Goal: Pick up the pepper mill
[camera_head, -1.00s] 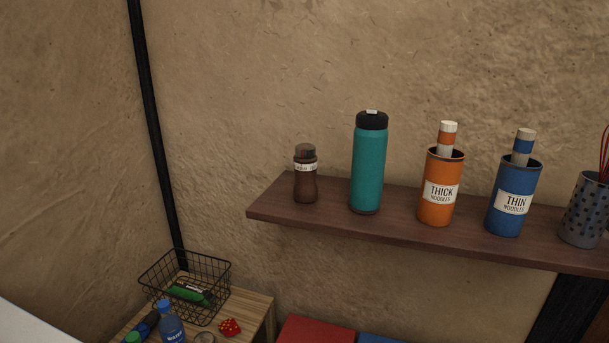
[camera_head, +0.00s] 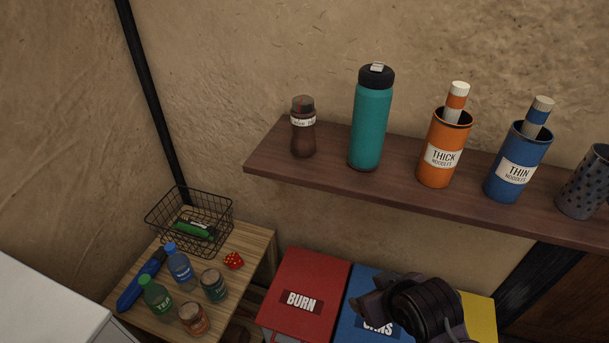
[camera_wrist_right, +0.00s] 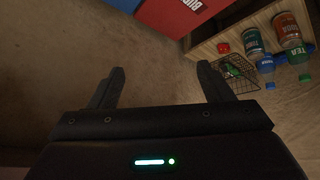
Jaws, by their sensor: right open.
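The pepper mill (camera_head: 303,128) is a small brown, waisted bottle with a white label band and a dark cap. It stands upright near the left end of the brown wall shelf (camera_head: 262,163), beside a taller teal flask (camera_head: 370,122). My right gripper (camera_head: 372,292) is below the shelf in the head view, in front of the blue box, well apart from the mill. In the right wrist view the right gripper (camera_wrist_right: 159,85) has its two fingers spread, with nothing between them. The mill is not in that wrist view. My left gripper is not in view.
Orange (camera_head: 441,150) and blue (camera_head: 514,165) noodle canisters and a spotted grey cup (camera_head: 585,182) stand farther right on the shelf. Below are a red box (camera_head: 305,278) and a low wooden table (camera_head: 255,243) with a wire basket (camera_head: 200,238) and bottles.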

